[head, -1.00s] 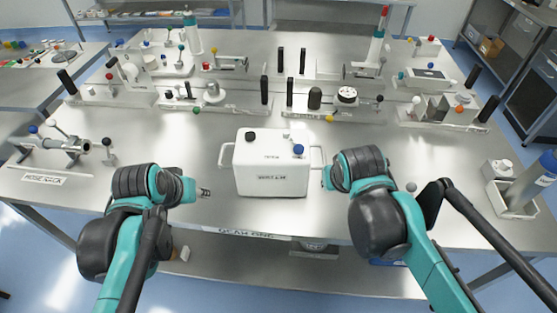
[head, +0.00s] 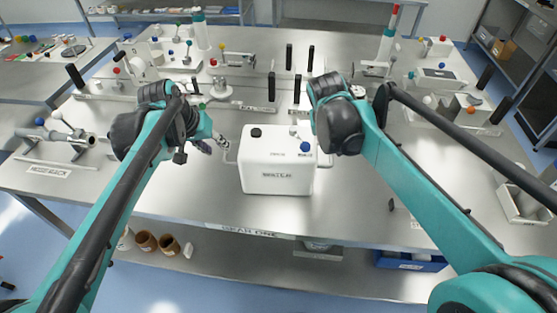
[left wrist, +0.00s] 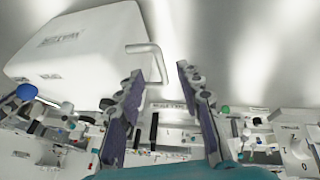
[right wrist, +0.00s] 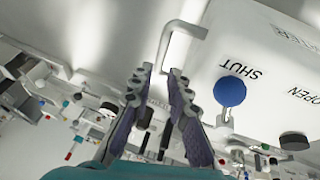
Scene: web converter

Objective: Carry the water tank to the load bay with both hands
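The water tank (head: 278,160) is a white box with a black cap, a blue knob (right wrist: 230,91) and a bar handle on each side. It stands upright on the steel table. My left gripper (head: 222,143) is at the tank's left handle; in the left wrist view its fingers (left wrist: 158,78) are spread, with the handle (left wrist: 150,47) reaching toward the gap. My right gripper (right wrist: 159,70) is at the other handle (right wrist: 172,38), fingers apart, the bar's end near the fingertips. The right arm hides this gripper in the head view. I cannot identify the load bay.
Fixtures with black posts and colored knobs line the table (head: 185,195) behind the tank. A lever fixture (head: 55,145) stands at left. The table in front of the tank is clear.

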